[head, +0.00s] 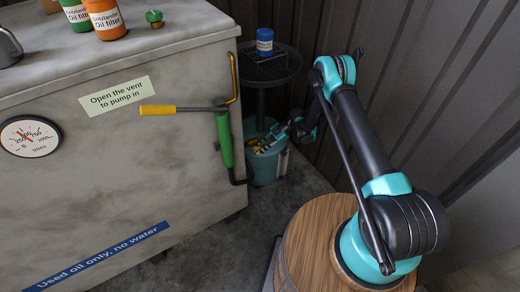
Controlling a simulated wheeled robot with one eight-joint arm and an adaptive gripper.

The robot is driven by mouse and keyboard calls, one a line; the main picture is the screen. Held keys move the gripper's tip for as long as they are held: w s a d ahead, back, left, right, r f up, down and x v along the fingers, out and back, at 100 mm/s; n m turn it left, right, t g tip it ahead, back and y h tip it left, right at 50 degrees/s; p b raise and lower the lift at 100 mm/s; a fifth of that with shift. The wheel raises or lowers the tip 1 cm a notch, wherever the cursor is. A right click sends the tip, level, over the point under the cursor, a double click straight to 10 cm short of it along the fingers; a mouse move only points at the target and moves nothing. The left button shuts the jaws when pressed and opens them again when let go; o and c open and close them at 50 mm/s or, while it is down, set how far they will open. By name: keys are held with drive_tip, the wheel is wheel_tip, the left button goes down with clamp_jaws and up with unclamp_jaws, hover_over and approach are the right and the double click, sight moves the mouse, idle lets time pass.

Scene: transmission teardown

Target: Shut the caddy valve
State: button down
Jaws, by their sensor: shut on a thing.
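The caddy (264,170) is a teal tub on the floor beyond the right end of the large grey tank. A black post rises from it to a round black tray (285,70). My gripper (262,148) reaches down from the right to the top of the tub, below the tray. The fingers and the valve are small and partly hidden in this view, so I cannot tell the valve's position.
The grey tank (130,160) fills the left, with a green and yellow crank pump (224,140) on its right end. A blue-labelled can (265,42) stands on the black tray. Oil filters (105,18) stand on the tank.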

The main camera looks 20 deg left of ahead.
drive_tip(key=c, duration=1.4)
unclamp_jaws()
drive_tip(key=shift+c, duration=0.2)
drive_tip(key=v, duration=1.2)
drive_tip(key=shift+w, duration=0.1)
